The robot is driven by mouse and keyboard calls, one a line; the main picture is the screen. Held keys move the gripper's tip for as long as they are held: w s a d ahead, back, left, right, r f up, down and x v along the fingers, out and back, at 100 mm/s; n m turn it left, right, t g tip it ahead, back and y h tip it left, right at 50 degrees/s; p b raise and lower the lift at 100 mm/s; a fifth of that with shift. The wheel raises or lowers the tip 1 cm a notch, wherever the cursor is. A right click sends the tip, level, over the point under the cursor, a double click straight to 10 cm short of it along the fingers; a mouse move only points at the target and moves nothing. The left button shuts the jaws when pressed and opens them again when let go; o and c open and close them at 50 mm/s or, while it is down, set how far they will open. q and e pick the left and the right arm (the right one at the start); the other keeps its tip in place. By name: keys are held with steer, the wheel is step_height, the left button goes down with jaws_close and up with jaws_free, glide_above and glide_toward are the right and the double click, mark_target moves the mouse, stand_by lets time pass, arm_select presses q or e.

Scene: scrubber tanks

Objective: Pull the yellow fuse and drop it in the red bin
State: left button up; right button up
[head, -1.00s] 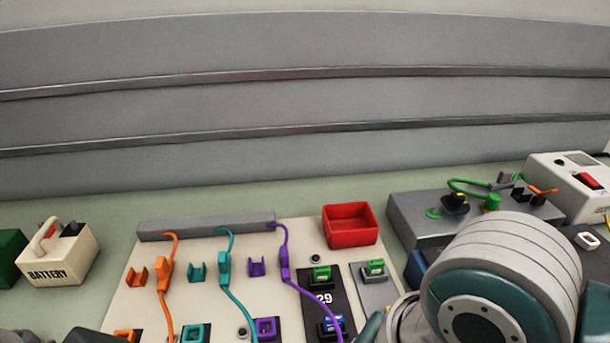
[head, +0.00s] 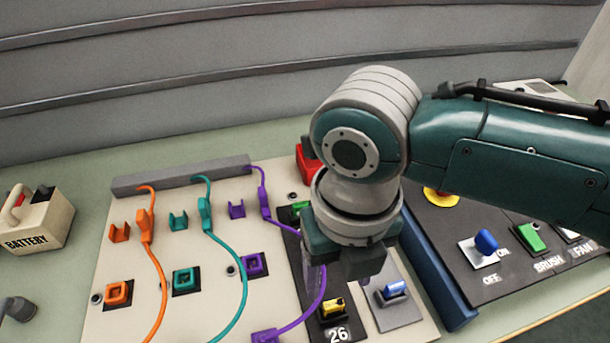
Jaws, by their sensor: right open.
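The yellow fuse (head: 333,307) sits in a black strip on the pale board, just above the printed number 26. My right gripper (head: 343,272) points down above the strip, a little beyond the fuse in the picture. It is open with nothing seen between its fingers, and it appears apart from the fuse. The red bin (head: 307,165) stands at the back of the board, mostly hidden behind my right wrist. My left gripper is not in view.
Orange (head: 156,270), teal (head: 240,280) and purple (head: 322,285) cables cross the board. A switch panel (head: 500,285) stands right, a battery (head: 38,222) left. The grey wall is behind.

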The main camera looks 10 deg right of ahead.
mark_target(334, 304)
step_height(334, 304, down, 7)
steer(key=b, duration=0.6)
steer(key=shift+f+b, duration=0.2)
steer(key=shift+b, duration=0.2)
steer(key=shift+f+b, duration=0.55)
steer(key=shift+f, duration=0.15)
steer(key=shift+p, duration=0.35)
steer(key=shift+c, duration=0.3)
jaws_close()
steer(key=o, duration=0.6)
jaws_free()
